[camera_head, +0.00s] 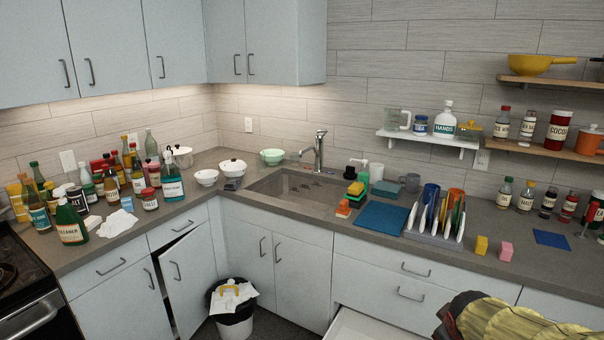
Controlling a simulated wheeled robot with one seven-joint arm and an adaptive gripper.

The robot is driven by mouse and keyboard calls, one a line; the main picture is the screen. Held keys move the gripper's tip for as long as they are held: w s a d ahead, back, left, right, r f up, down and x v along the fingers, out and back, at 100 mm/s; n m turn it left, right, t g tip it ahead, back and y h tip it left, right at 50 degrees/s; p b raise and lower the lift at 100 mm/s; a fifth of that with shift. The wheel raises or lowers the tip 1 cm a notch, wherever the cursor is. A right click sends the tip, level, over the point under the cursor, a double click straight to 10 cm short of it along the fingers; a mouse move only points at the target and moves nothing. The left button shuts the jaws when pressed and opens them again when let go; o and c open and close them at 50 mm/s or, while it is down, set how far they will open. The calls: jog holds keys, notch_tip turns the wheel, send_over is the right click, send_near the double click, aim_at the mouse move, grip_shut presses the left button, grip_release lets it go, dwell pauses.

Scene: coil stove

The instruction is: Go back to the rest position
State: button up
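My gripper's fingers are not visible in the head view. A yellow ribbed shape with a dark and red end (510,318) juts in at the lower right edge; I cannot tell whether it is part of my arm. Whether my gripper holds anything does not show.
The counter holds many bottles (70,225) at left, a sink (300,190), and a dish rack (435,235). Below, a cabinet door (188,265) stands ajar, a white drawer (365,325) is pulled out, and a trash bin (232,318) stands on the floor. A dark stove (22,285) is at left.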

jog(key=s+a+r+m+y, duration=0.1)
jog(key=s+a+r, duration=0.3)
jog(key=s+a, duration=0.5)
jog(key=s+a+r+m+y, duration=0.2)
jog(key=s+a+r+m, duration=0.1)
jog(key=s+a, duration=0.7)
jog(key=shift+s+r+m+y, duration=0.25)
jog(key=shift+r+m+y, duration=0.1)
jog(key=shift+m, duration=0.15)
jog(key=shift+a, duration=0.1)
